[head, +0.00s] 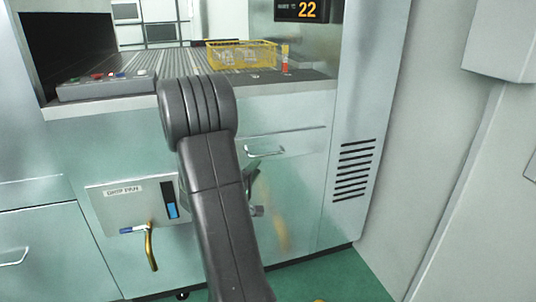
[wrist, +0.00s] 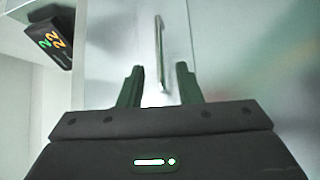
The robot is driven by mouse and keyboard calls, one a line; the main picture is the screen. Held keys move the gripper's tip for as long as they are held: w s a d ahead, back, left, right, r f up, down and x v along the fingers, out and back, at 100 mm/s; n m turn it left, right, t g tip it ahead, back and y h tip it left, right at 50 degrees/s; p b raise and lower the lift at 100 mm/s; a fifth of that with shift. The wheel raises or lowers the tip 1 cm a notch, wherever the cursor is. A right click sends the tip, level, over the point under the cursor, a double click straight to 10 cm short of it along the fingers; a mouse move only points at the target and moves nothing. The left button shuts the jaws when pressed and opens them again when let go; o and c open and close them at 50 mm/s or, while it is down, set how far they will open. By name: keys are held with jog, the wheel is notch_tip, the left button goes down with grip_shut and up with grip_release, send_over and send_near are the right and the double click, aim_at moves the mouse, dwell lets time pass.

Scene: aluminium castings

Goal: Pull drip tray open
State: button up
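A flat drawer front (head: 300,143) with a bar handle (head: 265,151) is on the right part of the machine's lower front and looks closed. In the wrist view the handle (wrist: 159,55) stands upright in the picture on the pale drawer front. My gripper (wrist: 159,78) is open, with a dark finger on each side of the handle's lower end. Gaps show between the handle and both fingers, and I cannot tell how deep it sits between them. In the head view my arm hides most of the gripper.
A panel (head: 109,208) with a blurred label, a blue gauge and a brass tap (head: 151,247) is left of my arm. A yellow basket (head: 242,54) stands on the ribbed deck above. A vented column (head: 354,170) is at the right. Green floor (head: 325,279) shows below.

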aim_at(269, 154)
jog(key=b+x, duration=0.1)
jog(key=x, duration=0.8)
jog(key=shift+w+d+r, duration=0.15)
jog(key=shift+d, duration=0.05)
jog(key=shift+c, duration=0.3)
grip_shut()
